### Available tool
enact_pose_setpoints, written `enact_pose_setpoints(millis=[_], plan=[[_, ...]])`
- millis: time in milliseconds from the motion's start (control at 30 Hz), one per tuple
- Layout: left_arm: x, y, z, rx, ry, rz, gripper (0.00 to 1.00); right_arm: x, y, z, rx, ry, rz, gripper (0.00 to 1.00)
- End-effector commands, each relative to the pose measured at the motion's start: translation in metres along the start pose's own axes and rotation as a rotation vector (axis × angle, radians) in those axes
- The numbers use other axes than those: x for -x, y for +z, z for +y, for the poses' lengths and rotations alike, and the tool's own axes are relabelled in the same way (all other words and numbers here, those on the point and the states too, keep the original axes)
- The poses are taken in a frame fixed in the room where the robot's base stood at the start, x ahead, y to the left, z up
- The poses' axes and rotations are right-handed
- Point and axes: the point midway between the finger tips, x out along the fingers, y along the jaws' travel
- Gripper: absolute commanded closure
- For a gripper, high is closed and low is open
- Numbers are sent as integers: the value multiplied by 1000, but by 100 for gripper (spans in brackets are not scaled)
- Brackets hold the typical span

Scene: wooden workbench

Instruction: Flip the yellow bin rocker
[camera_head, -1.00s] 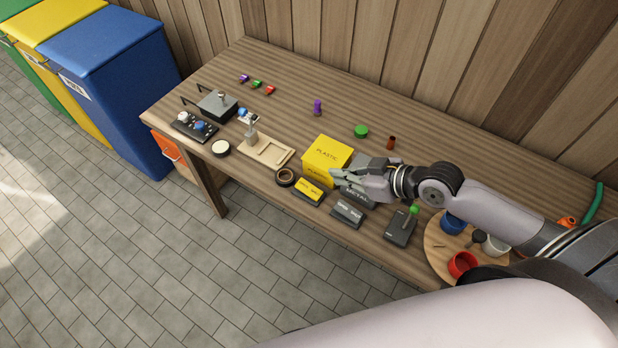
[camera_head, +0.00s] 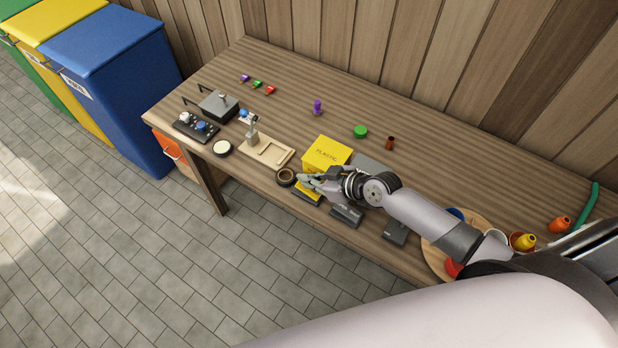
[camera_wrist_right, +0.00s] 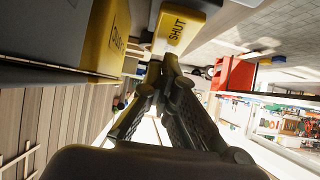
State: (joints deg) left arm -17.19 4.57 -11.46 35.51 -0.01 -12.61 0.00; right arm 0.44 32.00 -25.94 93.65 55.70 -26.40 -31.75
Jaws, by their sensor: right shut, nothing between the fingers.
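The yellow rocker (camera_head: 309,198) sits at the front of the workbench, in front of the yellow bin marked PLASTIC (camera_head: 327,151). My right gripper (camera_head: 303,179) is over the rocker and hides part of it. In the right wrist view, the rocker's yellow face (camera_wrist_right: 178,30) with the word SHUT is just beyond my right gripper's closed fingertips (camera_wrist_right: 168,58). The fingers are shut and empty. I cannot tell whether they touch the rocker. The yellow bin (camera_wrist_right: 113,42) is to the left in that view. My left gripper is out of view.
A dark tape ring (camera_head: 287,176) lies just left of the rocker. A grey rocker (camera_head: 346,217) and a dark box (camera_head: 395,233) stand to the right under my forearm. A grey bin (camera_head: 369,164) is beside the yellow one.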

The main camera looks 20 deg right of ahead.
Motion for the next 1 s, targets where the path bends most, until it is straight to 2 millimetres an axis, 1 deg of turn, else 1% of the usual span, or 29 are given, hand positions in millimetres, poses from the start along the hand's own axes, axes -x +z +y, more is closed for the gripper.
enact_pose_setpoints(millis=[233,367,467,500,533,567,600,833,1000], plan=[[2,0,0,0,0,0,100,0,-1,0,0,0,-3,100],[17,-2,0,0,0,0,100,-2,-5,0,-1,-2,-49,100],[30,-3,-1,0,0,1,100,-8,-5,0,1,-1,-110,100],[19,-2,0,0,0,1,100,-16,3,1,4,0,-123,100],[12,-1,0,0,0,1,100,-20,5,1,5,-1,-120,100],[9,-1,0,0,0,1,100,-22,5,1,4,0,-120,100],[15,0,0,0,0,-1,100,-18,2,0,0,-1,-121,100],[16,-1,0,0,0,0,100,-17,3,0,-1,-1,-121,100],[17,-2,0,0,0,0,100,-12,6,0,-1,-1,-122,100]])
